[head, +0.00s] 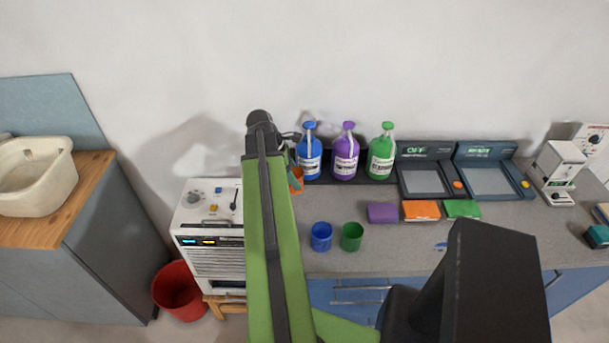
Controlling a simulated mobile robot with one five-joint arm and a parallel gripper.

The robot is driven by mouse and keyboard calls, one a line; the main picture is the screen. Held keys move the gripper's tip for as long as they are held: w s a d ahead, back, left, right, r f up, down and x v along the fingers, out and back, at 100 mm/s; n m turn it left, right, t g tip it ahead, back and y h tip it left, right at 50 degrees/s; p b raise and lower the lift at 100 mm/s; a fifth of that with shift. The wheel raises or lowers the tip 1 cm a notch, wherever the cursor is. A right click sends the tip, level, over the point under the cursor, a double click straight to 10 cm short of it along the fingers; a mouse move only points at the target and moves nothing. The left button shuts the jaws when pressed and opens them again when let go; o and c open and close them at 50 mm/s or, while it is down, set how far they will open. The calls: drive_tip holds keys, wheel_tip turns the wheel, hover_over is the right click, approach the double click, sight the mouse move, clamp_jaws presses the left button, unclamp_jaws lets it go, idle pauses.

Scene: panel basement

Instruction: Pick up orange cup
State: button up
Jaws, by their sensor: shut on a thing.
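The orange cup (296,179) is at the back left of the grey counter, just left of the blue bottle (309,157). My green arm hides most of the cup, so only part of its right side shows. My gripper (288,148) is beside the cup at the far end of the arm and is shut on it. The fingers are mostly hidden behind the arm. I cannot tell whether the cup touches the counter.
A blue cup (321,237) and a green cup (352,237) stand near the counter's front. Purple (345,157) and green bottles (381,156) stand close right of the blue one. A white machine (210,228) is left of my arm; sponges (421,210) lie right.

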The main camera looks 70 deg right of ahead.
drive_tip(key=w+a, duration=0.6)
drive_tip(key=w, duration=0.5)
drive_tip(key=shift+w, duration=0.15)
drive_tip(key=shift+r, duration=0.1)
idle(1.1)
